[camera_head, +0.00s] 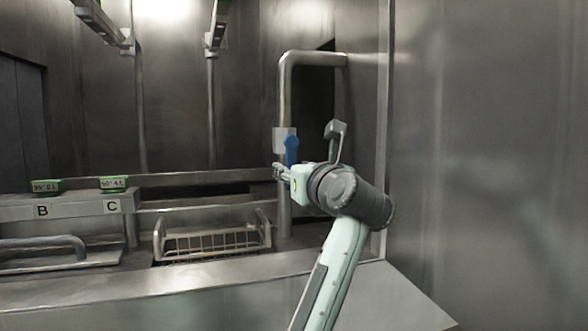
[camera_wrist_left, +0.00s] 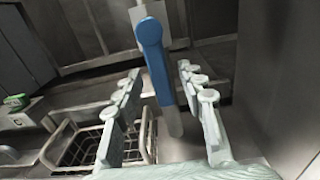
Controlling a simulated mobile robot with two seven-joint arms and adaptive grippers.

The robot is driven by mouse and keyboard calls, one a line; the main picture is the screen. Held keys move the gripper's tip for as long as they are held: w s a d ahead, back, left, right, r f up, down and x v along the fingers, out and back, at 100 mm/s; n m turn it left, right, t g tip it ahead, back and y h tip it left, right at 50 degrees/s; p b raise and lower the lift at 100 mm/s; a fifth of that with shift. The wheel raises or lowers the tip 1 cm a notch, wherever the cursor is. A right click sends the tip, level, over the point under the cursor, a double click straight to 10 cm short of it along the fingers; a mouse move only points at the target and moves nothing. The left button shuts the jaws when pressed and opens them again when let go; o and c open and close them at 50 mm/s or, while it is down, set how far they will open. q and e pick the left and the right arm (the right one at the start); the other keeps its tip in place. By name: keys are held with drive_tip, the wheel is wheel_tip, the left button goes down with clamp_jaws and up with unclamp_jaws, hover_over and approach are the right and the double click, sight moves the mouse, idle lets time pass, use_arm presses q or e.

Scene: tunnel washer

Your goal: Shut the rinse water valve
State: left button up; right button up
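The rinse water valve has a blue lever handle (camera_head: 291,147) on a grey vertical pipe (camera_head: 285,95), just below a pale block (camera_head: 284,134). The lever hangs down, roughly in line with the pipe. My left gripper (camera_head: 279,172) is just below and in front of the lever in the head view. In the left wrist view the gripper (camera_wrist_left: 158,76) is open, and the blue lever (camera_wrist_left: 151,50) shows between its two spread fingers. No finger clearly touches it, and the depth between them is hard to tell. My right gripper is not in view.
A wire basket (camera_head: 215,241) sits left of the pipe. Green displays (camera_head: 114,183) stand above panels marked B and C at the left. A flat metal wall (camera_head: 480,150) closes the right side. The pipe bends right at its top.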

use_arm(q)
drive_tip(key=shift+w, duration=0.2)
drive_tip(key=shift+c, duration=0.5)
clamp_jaws()
drive_tip(key=shift+s+a+m+p, duration=0.1)
drive_tip(key=shift+a+m+p, duration=0.25)
drive_tip(key=shift+m+p, duration=0.5)
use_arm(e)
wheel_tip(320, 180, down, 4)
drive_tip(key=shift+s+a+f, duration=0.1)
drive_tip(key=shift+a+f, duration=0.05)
use_arm(q)
drive_tip(key=shift+o, duration=0.5)
unclamp_jaws()
